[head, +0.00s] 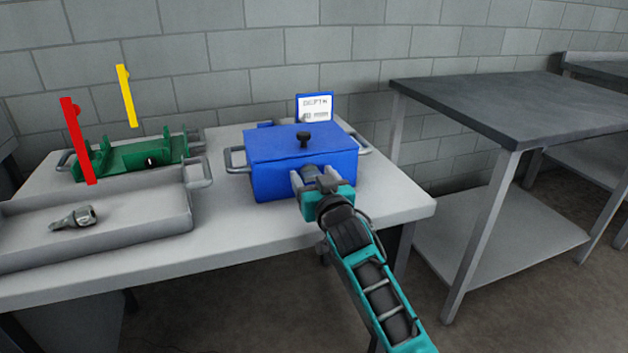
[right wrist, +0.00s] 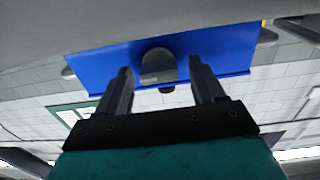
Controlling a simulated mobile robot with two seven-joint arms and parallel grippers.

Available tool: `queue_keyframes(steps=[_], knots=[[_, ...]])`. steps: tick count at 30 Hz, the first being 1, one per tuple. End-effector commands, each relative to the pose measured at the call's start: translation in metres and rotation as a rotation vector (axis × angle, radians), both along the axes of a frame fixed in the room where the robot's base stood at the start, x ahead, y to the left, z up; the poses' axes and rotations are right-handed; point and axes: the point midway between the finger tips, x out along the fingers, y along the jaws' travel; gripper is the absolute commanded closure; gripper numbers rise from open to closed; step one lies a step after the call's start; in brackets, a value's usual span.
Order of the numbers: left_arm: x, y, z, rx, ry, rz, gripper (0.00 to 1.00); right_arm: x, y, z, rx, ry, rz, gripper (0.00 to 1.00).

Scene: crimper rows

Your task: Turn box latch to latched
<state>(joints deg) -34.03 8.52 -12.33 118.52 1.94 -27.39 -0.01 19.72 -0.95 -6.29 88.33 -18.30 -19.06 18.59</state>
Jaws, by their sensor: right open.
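The blue box (head: 275,180) stands on the near table, with a black knob (head: 303,139) on its lid and a handle at each side. A grey rounded latch (head: 311,169) is on its front face; it also shows in the right wrist view (right wrist: 158,66) against the blue front (right wrist: 105,68). My right gripper (head: 313,177) is open at the front of the box. In the right wrist view its two fingers (right wrist: 160,68) are on either side of the latch, with gaps visible. The latch's setting cannot be told. My left gripper is not in view.
A white sign (head: 315,107) in a blue frame stands behind the box. At left are a grey tray (head: 130,228) holding a metal fitting (head: 74,218), and a green fixture (head: 135,158) near red and yellow upright pieces. A dark-topped table (head: 500,100) stands right.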

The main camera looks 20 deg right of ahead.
Motion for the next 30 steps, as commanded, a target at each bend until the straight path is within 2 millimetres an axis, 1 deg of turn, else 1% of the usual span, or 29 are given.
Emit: queue_keyframes(steps=[5,22,30], knots=[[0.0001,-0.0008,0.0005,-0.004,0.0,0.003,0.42,-0.0002,-0.0002,0.0001,0.0,0.0,0.0,0.33],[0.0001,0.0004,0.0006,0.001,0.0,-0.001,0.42,-0.0003,0.0,0.0003,0.0,-0.001,0.0,0.87],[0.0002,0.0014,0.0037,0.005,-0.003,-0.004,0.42,-0.0002,0.0002,0.0014,-0.027,-0.001,0.0,0.88]])
